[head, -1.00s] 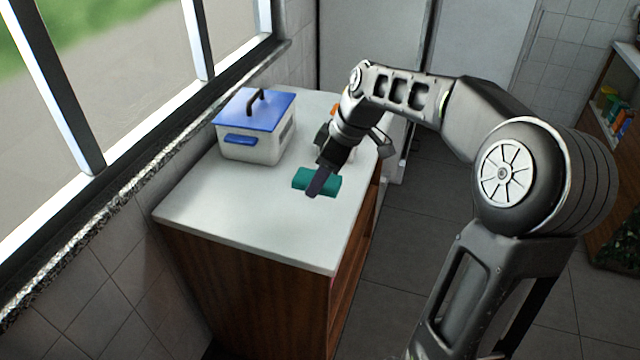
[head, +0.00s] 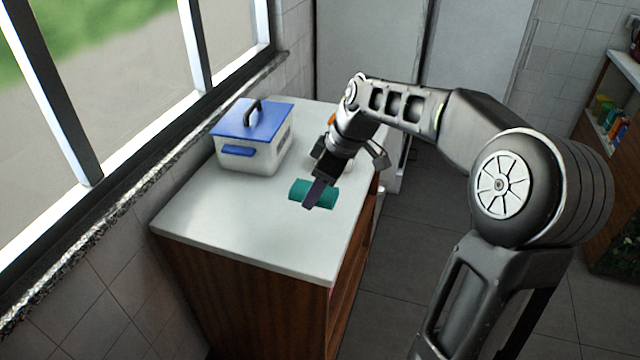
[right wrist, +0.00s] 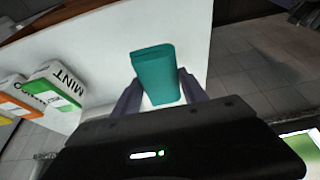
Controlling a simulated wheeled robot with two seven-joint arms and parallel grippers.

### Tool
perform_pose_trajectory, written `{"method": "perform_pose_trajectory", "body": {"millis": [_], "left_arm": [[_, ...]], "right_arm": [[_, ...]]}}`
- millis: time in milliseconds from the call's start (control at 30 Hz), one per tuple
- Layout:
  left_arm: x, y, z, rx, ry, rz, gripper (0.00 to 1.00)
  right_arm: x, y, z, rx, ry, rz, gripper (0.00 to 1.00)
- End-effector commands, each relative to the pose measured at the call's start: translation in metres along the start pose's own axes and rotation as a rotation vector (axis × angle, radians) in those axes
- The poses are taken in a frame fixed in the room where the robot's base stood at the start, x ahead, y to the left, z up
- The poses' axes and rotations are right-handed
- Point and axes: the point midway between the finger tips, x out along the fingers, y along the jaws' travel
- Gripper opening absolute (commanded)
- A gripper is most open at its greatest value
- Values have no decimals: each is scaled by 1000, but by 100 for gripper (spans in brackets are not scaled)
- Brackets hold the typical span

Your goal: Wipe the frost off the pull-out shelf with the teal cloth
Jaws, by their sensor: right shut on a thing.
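The teal cloth (head: 328,195) is a small block-like bundle over the white counter top. My right gripper (head: 313,194) is shut on it, with the cloth's ends sticking out on both sides of the finger. In the right wrist view the teal cloth (right wrist: 155,72) stands between the two fingers of the right gripper (right wrist: 160,95). Whether the cloth touches the counter I cannot tell. No frost and no pulled-out shelf can be made out. My left gripper is not in view.
A white box with a blue lid (head: 252,140) stands on the white counter (head: 230,220), left of the gripper. In the right wrist view, cartons, one marked MINT (right wrist: 58,88), stand nearby. The counter's front part is clear. Windows line the left wall.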

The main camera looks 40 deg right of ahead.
Motion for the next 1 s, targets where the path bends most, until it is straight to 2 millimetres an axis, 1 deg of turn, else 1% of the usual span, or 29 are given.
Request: {"method": "perform_pose_trajectory", "body": {"millis": [167,267,400,600,700,800,1000], "left_arm": [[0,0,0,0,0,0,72],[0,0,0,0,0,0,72],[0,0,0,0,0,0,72],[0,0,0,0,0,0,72],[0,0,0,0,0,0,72],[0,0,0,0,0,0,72],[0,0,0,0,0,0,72]], "right_arm": [[20,-16,-11,86,-1,34,18],[37,-30,-23,169,0,69,18],[60,-53,-45,290,1,122,18],[85,-88,-79,434,2,181,18],[93,-102,-92,486,2,203,18],[98,-113,-101,521,1,217,18],[100,-118,-106,548,1,227,18]]}}
